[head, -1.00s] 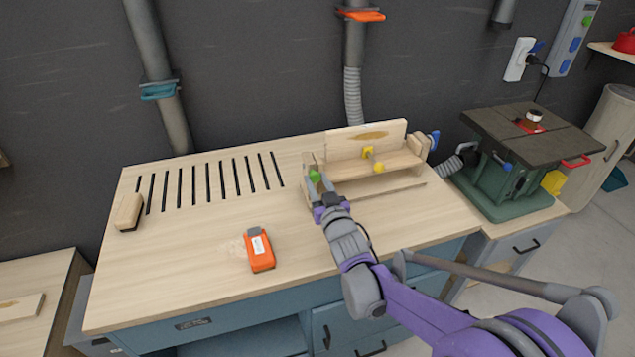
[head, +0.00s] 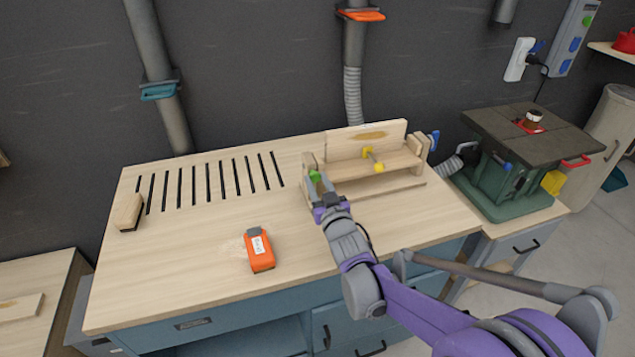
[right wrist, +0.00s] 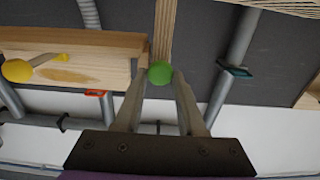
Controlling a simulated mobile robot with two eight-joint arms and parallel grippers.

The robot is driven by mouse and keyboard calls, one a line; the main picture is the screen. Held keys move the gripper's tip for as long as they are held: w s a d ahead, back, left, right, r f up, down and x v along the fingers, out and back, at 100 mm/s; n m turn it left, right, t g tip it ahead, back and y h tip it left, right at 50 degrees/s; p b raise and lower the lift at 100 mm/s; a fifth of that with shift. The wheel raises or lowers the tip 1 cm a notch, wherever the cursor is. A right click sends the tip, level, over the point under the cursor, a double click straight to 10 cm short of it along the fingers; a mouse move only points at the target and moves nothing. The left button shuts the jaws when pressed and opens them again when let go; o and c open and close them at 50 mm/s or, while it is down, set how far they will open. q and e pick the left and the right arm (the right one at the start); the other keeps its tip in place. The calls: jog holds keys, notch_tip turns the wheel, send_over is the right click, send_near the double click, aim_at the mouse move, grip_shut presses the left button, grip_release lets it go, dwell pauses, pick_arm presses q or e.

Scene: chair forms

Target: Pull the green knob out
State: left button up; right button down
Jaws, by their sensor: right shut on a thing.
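The green knob (head: 315,176) sits at the left end of a wooden jig (head: 365,140) on the workbench. In the right wrist view the round green knob (right wrist: 160,73) lies between the fingertips, in front of an upright wooden post (right wrist: 164,32). My right gripper (head: 321,186) is at the knob and shut on it; its fingers also show in the right wrist view (right wrist: 160,80). The inner finger contact is partly hidden in the head view. My left gripper is not in view.
A yellow knob (head: 379,167) is on the jig, right of my gripper. An orange tool (head: 259,249) and a wooden block (head: 129,211) lie on the bench (head: 190,262). A green machine (head: 510,165) stands right.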

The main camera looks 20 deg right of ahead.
jog(key=shift+s, duration=1.3)
jog(key=c, duration=0.9)
grip_release()
jog(key=o, duration=0.4)
jog(key=s, duration=1.1)
jog(key=shift+d, duration=0.2)
